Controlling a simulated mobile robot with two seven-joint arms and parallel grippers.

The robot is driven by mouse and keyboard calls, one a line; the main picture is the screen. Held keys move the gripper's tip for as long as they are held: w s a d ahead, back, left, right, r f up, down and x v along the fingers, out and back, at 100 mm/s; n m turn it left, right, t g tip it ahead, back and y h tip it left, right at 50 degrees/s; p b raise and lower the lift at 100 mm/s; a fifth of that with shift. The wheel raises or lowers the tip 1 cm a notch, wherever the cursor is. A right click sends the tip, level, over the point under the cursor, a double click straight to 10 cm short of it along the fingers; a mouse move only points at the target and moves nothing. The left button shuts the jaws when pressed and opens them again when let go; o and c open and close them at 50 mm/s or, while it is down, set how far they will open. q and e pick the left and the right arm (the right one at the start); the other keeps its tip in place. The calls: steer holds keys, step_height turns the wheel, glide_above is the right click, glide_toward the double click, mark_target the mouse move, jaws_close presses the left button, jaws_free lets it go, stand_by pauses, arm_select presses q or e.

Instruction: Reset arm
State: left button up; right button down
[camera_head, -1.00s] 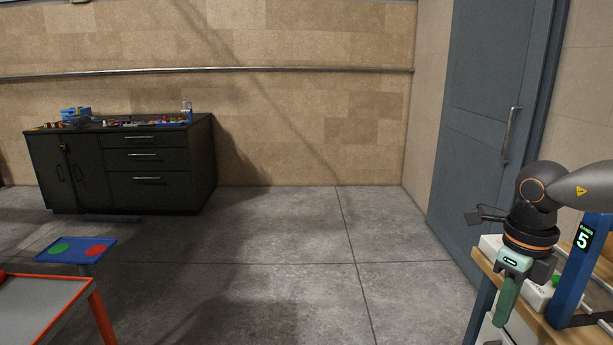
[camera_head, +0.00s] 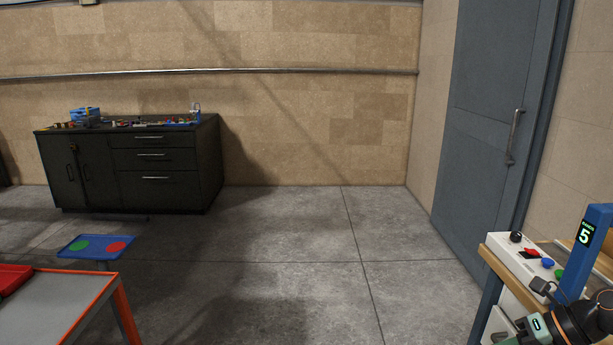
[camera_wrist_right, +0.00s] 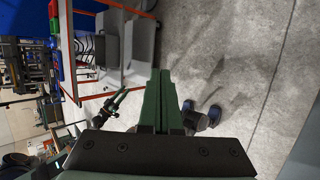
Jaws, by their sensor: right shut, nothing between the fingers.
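My right gripper shows in the right wrist view (camera_wrist_right: 160,75) with its two green fingers together and nothing between them. In the head view its arm is at the lower right corner, in front of the workbench, and only the dark wrist and a green part show there; the fingertips are cut off or hidden. My left gripper is not in the head view. In the right wrist view a small dark shape with green parts (camera_wrist_right: 118,102) lies left of the fingers; I cannot tell what it is.
A white control box (camera_head: 512,252) with a knob and coloured buttons sits on the bench beside a blue post (camera_head: 583,250) marked 5. An orange-edged table (camera_head: 55,305) with a red tray (camera_head: 12,277) stands lower left, near a blue tray (camera_head: 97,246). The middle floor is clear.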

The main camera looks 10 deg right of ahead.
steer(key=s+a+f+m+t+h+p, duration=0.1)
steer(key=s+f+m+t+h, duration=0.2)
steer(key=f+m, duration=0.6)
steer(key=s+a+f+m+t+h+p, duration=0.1)
steer(key=s+a+f+m+t, duration=0.15)
steer(key=f+m+t, duration=0.7)
steer(key=s+a+f+m+g, duration=0.1)
steer(key=s+a+m+g, duration=0.1)
steer(key=s+a+m, duration=0.1)
steer(key=s+a+f+m+g+h+p, duration=0.1)
steer(key=s+a+f+m+g, duration=0.1)
steer(key=a+m, duration=0.3)
steer(key=s+a+f+m+g, duration=0.2)
steer(key=s+a+m+g, duration=0.1)
steer(key=a+m, duration=0.2)
steer(key=shift+s+a+f+h, duration=0.25)
steer(key=shift+s+a+h, duration=0.05)
steer(key=shift+a, duration=0.45)
steer(key=shift+g, duration=0.25)
